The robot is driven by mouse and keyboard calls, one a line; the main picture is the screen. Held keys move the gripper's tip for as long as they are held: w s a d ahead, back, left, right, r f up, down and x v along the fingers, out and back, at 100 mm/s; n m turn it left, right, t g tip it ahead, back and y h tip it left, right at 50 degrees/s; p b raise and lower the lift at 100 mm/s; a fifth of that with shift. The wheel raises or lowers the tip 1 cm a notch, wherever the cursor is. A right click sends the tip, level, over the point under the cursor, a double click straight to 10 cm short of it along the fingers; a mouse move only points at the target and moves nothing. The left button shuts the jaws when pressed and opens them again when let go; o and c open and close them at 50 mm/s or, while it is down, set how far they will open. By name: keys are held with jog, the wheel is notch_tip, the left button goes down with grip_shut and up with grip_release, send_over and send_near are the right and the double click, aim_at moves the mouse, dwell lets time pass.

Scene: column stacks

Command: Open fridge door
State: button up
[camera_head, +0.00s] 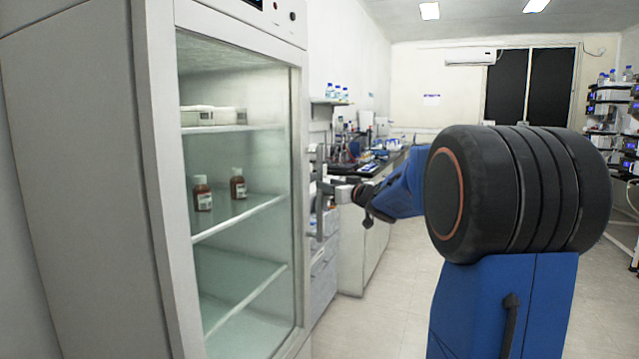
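The fridge (75,180) is a tall grey-white cabinet at the left. Its glass door (245,255) looks closed, flush with the cabinet. A vertical grey handle (318,225) stands out at the door's right edge. My gripper (325,187) is at the handle's mid-height, reaching in from the right, level with it. Its fingers are small in view and overlap the handle, so I cannot tell whether they are around it, touching it, open or shut.
Behind the glass, two brown bottles (203,195) stand on a shelf, with pale boxes (212,116) above. A lab bench (362,235) with equipment runs behind my gripper. Clear floor (385,325) lies in front of the fridge. Equipment racks (610,110) stand at the far right.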

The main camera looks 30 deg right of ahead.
jog(key=w, duration=0.6)
jog(key=shift+a, duration=0.25)
grip_shut()
